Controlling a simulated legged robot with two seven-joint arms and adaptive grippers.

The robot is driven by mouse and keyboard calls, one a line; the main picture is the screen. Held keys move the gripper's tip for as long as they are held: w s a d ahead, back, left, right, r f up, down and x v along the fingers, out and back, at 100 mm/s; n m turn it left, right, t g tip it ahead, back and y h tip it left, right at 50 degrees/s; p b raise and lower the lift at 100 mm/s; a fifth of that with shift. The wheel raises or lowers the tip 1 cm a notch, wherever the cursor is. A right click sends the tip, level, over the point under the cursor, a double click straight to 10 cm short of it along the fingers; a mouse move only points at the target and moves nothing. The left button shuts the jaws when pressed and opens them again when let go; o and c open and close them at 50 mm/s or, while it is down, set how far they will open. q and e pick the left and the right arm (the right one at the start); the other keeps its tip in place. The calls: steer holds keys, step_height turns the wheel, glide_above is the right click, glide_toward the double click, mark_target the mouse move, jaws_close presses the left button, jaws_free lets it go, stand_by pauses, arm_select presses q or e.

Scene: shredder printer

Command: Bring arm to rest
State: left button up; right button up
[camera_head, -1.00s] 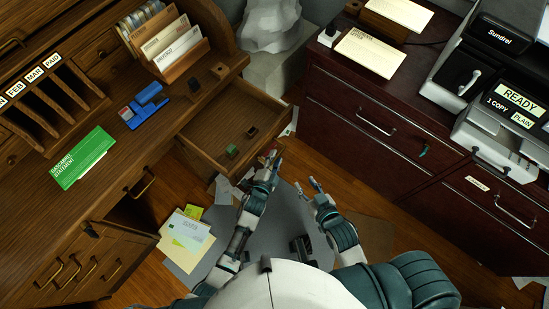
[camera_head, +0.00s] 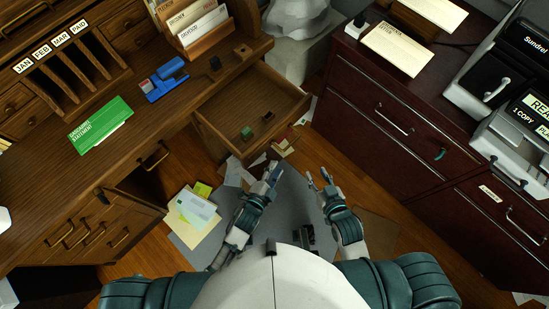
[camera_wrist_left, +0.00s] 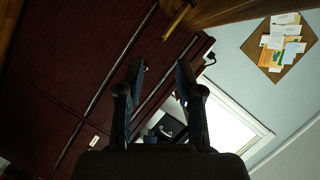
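My left gripper (camera_head: 272,173) is in the lower middle of the head view, over the floor in front of the open desk drawer (camera_head: 213,147). In the left wrist view, its two dark fingers (camera_wrist_left: 159,72) stand apart with nothing between them. My right gripper (camera_head: 318,176) is just to the right of it, also over the floor. Its fingers are spread and empty. Both forearms reach forward from my body, nearly side by side, and the grippers do not touch each other or the furniture.
The wooden desk at left holds a green statement (camera_head: 100,123), a blue stapler-like item (camera_head: 165,82) and a letter rack (camera_head: 204,37). Small items lie in the drawer. A dark red cabinet (camera_head: 375,150) stands at right with a printer (camera_head: 515,135). Papers (camera_head: 193,217) lie on the floor.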

stand_by(0.5)
